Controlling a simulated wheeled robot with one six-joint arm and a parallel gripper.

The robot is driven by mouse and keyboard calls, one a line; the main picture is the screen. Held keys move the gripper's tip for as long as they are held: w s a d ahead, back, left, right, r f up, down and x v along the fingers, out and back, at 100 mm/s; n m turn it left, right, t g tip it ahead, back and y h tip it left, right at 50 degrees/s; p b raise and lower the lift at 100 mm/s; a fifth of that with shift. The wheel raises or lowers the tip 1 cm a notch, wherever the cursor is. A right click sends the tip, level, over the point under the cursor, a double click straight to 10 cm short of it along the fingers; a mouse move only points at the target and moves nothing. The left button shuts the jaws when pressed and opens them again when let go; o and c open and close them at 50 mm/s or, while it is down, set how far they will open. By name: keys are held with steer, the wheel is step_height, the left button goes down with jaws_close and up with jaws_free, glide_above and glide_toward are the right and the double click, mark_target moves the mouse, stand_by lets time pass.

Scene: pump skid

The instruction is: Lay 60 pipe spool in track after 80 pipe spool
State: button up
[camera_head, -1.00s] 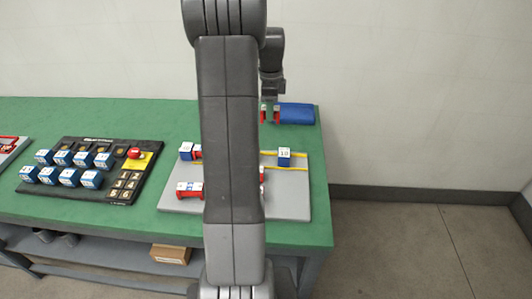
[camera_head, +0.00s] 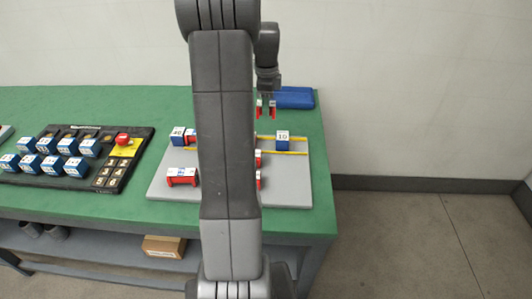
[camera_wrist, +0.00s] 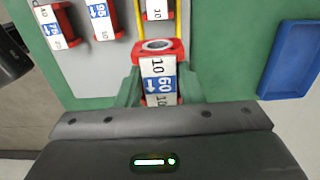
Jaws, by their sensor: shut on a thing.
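My gripper (camera_head: 266,112) is shut on the 60 pipe spool (camera_wrist: 160,82), a red-ended piece with a white label reading 10, 60, 10 and a blue arrow band. In the wrist view the spool sits between my fingers, by the ends of the track's yellow rails (camera_wrist: 179,22). I cannot tell its height. The rails also show on the grey board (camera_head: 290,153). A block marked 10 (camera_head: 282,138) stands at the track. A blue and red piece (camera_head: 178,135) is at the left end. I cannot pick out the 80 pipe spool; my arm hides the middle of the track.
Other red spools lie on the board, one at front left (camera_head: 183,177) and two in the wrist view (camera_wrist: 60,27) (camera_wrist: 103,20). A blue tray (camera_head: 294,98) lies behind the board. A black panel (camera_head: 100,180) with several blue blocks and a red button (camera_head: 123,139) is left.

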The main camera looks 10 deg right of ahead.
step_height(320, 180, down, 3)
steer(key=shift+r+b, duration=0.15)
steer(key=shift+b, duration=0.65)
step_height(320, 180, down, 10)
steer(key=shift+r+p, duration=0.1)
steer(key=shift+p, duration=0.2)
steer(key=o, duration=1.1)
steer(key=shift+f, duration=0.2)
steer(key=shift+o, duration=0.3)
step_height(320, 180, up, 12)
steer(key=shift+r, duration=0.15)
